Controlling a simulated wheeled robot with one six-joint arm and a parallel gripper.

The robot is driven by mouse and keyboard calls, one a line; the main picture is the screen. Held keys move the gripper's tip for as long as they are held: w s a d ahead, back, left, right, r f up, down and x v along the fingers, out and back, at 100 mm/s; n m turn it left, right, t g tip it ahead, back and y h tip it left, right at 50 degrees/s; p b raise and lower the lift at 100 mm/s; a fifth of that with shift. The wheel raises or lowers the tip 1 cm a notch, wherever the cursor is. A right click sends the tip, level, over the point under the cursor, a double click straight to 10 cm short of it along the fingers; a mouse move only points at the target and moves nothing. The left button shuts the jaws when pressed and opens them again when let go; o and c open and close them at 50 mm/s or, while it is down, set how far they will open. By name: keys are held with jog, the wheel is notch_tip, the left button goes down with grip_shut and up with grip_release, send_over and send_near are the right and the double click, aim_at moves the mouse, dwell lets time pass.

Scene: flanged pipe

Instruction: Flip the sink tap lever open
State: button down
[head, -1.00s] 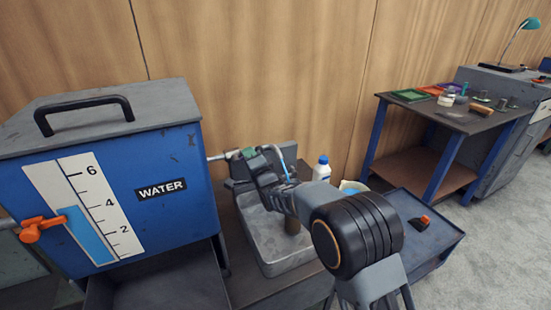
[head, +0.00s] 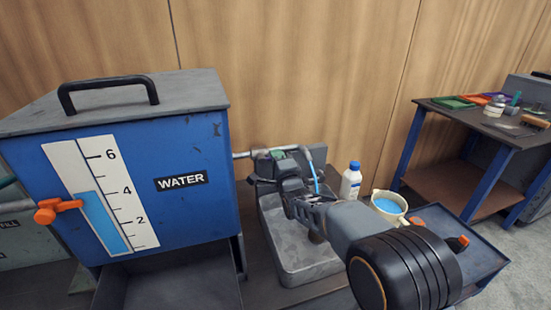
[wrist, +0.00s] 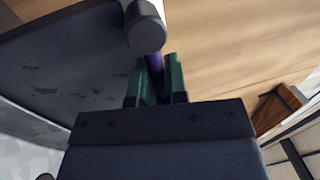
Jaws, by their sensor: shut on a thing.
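The sink tap (head: 306,152) is at the wall behind the grey sink basin (head: 303,270). A thin blue stream (head: 314,180) hangs from its spout. My gripper (head: 268,155) is at the tap, left of the spout, and my wrist hides much of the tap body. In the wrist view, the green fingers of my gripper (wrist: 156,82) are closed on a purple bar (wrist: 154,62), which looks like the tap lever. A grey round end (wrist: 145,25) covers part of the bar. The lever's exact angle is hard to tell.
A blue water tank (head: 190,222) with a level scale and an orange valve handle (head: 58,209) stands left. Right of the sink are a white bottle (head: 351,180) and a cup of blue liquid (head: 389,205). A side table (head: 455,188) stands at the right.

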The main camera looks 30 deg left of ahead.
jog(key=c, duration=1.5)
grip_release()
jog(key=shift+w+d+r, duration=0.2)
jog(key=shift+w+d, duration=0.1)
jog(key=shift+w, duration=0.05)
jog(key=o, duration=0.3)
jog(key=shift+w+d+f, duration=0.15)
jog(key=shift+w+d, duration=0.05)
jog(key=shift+o, duration=0.2)
jog(key=shift+s+a, duration=0.25)
jog(key=shift+a, duration=0.05)
jog(key=v, duration=1.4)
jog(key=shift+a, duration=0.15)
